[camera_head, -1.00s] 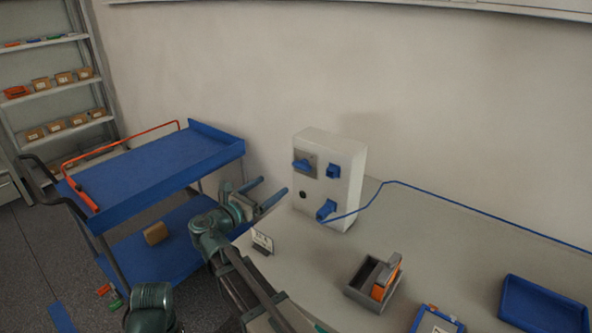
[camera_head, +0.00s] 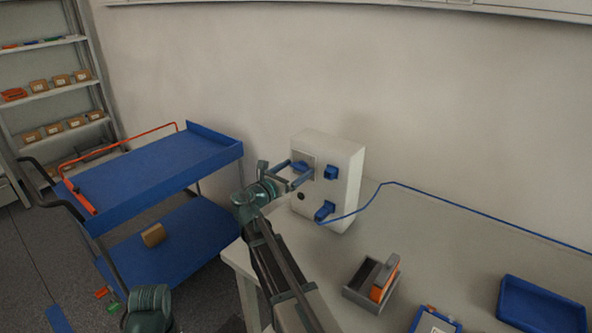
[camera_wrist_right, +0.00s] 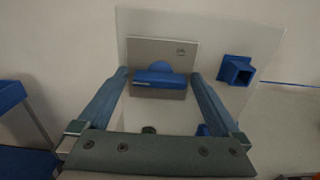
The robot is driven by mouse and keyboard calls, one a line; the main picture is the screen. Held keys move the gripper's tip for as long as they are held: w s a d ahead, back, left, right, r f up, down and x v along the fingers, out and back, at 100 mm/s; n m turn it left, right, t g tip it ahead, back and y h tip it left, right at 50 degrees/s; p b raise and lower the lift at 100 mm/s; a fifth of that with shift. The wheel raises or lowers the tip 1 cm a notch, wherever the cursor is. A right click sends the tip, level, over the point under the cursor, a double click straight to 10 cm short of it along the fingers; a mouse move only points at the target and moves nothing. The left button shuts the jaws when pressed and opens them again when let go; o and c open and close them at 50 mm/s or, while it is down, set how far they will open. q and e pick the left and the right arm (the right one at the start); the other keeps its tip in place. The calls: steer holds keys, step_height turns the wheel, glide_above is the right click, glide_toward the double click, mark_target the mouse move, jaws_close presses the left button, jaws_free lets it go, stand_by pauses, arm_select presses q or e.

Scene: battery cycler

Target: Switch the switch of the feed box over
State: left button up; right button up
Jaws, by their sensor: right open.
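The feed box (camera_head: 345,185) is a white box standing on the table against the wall. Its switch (camera_wrist_right: 160,77) is a blue handle on a grey plate (camera_wrist_right: 180,52). In the right wrist view the handle lies roughly level. My right gripper (camera_head: 299,168) is open in front of the plate. In the right wrist view its two fingers (camera_wrist_right: 158,74) stand on either side of the handle, with gaps visible. In the head view the fingers partly cover the switch. I cannot tell how deep the fingertips reach.
Blue sockets (camera_head: 331,172) sit right of and below the switch. A blue cable (camera_head: 420,192) runs from the lower one across the table. A grey holder (camera_head: 362,300) and a blue tray (camera_head: 540,305) lie nearer. A blue cart (camera_head: 165,165) stands left of the table.

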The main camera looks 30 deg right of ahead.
steer(key=shift+d, duration=0.1)
steer(key=c, duration=1.2)
steer(key=shift+o, duration=0.2)
steer(key=shift+m, duration=0.3)
steer(key=m, duration=0.4)
steer(key=shift+s, duration=0.1)
steer(key=m, duration=0.4)
steer(key=shift+f+m, duration=0.15)
steer(key=shift+m, duration=0.15)
steer(key=m, duration=0.4)
steer(key=shift+s+d, duration=0.1)
steer(key=shift+f+m, duration=0.15)
steer(key=shift+m, duration=2.35)
